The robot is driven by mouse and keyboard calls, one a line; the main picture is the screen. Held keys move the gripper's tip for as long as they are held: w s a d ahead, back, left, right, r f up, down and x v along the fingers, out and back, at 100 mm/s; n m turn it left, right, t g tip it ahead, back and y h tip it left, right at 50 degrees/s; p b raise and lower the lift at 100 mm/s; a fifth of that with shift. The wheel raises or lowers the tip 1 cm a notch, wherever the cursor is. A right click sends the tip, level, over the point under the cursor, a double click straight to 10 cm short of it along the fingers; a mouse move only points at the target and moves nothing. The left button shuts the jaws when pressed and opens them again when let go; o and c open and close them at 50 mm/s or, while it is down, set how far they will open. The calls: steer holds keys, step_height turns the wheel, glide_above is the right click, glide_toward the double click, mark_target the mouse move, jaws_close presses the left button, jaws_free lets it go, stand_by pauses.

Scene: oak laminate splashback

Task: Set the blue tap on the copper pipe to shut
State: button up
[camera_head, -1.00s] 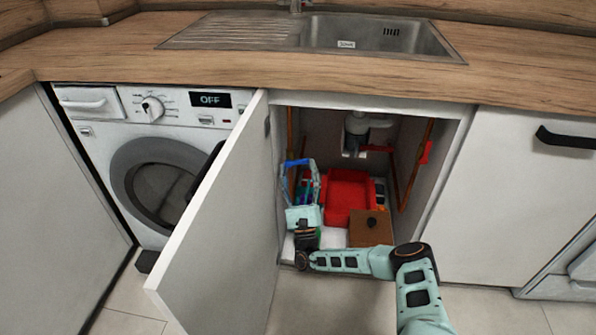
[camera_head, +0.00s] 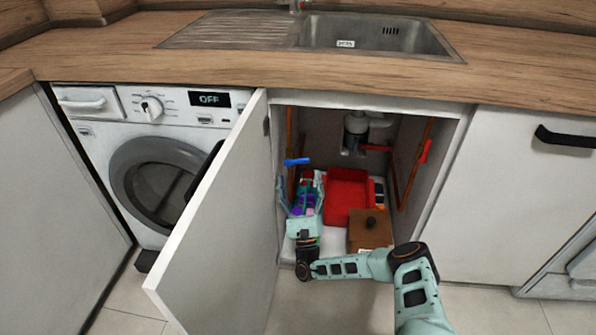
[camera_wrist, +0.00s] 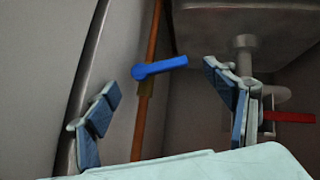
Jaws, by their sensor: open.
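The blue tap (camera_head: 297,161) is a lever on the copper pipe (camera_head: 290,135) at the left inside the open sink cabinet. In the wrist view the blue lever (camera_wrist: 160,67) lies nearly level across the upright copper pipe (camera_wrist: 151,35), with its free end to the right. My gripper (camera_head: 300,191) is open and empty, below and in front of the tap. In the wrist view its fingers stand apart, left and right of the lever, and neither touches it visibly.
The cabinet door (camera_head: 215,215) stands open at the left. A red tap (camera_head: 425,151) is on the right pipe. A red bin (camera_head: 348,190), a brown box (camera_head: 370,232) and colourful items stand on the cabinet floor. The drain trap (camera_head: 355,130) hangs centrally.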

steer(key=v, duration=0.4)
steer(key=shift+s+f, duration=0.15)
steer(key=shift+s, duration=0.1)
